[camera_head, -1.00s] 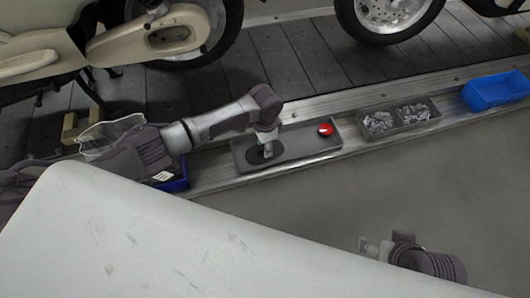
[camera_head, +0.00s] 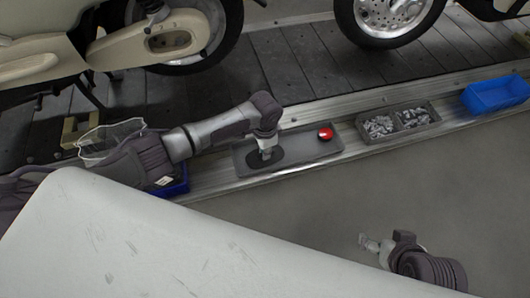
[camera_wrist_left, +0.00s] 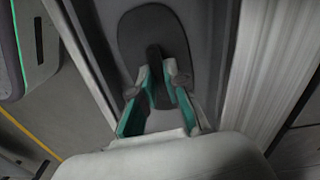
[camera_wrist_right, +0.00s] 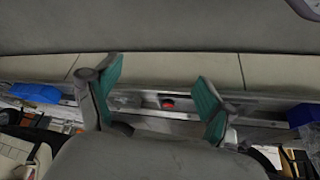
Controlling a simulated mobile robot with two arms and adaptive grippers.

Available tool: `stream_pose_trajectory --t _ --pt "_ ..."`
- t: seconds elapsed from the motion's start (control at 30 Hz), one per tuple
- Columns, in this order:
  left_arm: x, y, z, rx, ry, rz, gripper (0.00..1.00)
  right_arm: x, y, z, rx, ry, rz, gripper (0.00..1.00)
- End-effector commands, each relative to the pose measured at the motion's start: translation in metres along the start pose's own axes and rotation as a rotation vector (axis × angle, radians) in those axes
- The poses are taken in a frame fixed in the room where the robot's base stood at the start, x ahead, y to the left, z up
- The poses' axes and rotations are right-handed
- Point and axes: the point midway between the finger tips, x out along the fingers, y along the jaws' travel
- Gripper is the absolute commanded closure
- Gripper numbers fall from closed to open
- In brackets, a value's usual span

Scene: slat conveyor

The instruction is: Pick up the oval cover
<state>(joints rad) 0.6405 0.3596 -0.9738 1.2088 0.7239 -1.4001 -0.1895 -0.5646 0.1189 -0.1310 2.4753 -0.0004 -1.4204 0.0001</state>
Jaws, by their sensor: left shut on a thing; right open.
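The oval cover (camera_head: 277,158) is a flat dark oval at the left end of a long grey tray (camera_head: 302,157) on the slat conveyor. In the left wrist view the cover (camera_wrist_left: 148,25) shows a raised black grip bar across its middle. My left gripper (camera_head: 266,156) is over the cover, and in the left wrist view its green-padded fingers (camera_wrist_left: 161,82) are shut on that bar. The cover looks flat in the tray; I cannot tell whether it is lifted. My right gripper (camera_head: 367,243) is open and empty over the grey floor, away from the tray; its spread fingers (camera_wrist_right: 158,80) show in the right wrist view.
A red-and-white round thing (camera_head: 325,134) sits at the tray's right end. Further right are a grey two-part bin (camera_head: 397,132) of small metal parts and a blue bin (camera_head: 497,103). A wire basket (camera_head: 110,138) and blue box (camera_head: 176,187) lie left. Motorcycles stand behind.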

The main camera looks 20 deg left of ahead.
Motion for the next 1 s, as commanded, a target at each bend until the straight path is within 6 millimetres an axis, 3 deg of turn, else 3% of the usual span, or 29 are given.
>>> stream_pose_trajectory --t 0.17,0.37,0.47,0.57,0.8,1.0 --pt "-0.006 0.000 0.000 0.000 0.001 0.000 1.00 -0.003 0.000 0.003 0.000 -0.021 0.000 0.18" --pt "-0.022 0.000 0.000 0.000 0.001 -0.001 1.00 -0.014 0.003 0.033 0.005 -0.168 0.005 0.18" --pt "-0.047 -0.001 -0.001 -0.001 0.003 -0.001 1.00 -0.025 0.004 0.029 0.006 -0.175 0.006 0.18" --pt "-0.059 0.024 -0.005 0.006 0.003 0.004 1.00 -0.033 0.004 0.025 0.006 -0.174 0.006 0.18" --pt "-0.084 0.068 -0.013 0.005 0.002 0.003 1.00 0.027 0.002 0.039 0.003 -0.207 0.001 0.18" --pt "-0.101 0.098 -0.018 0.002 0.002 0.002 1.00 0.061 0.000 0.054 0.000 -0.223 -0.003 0.18"
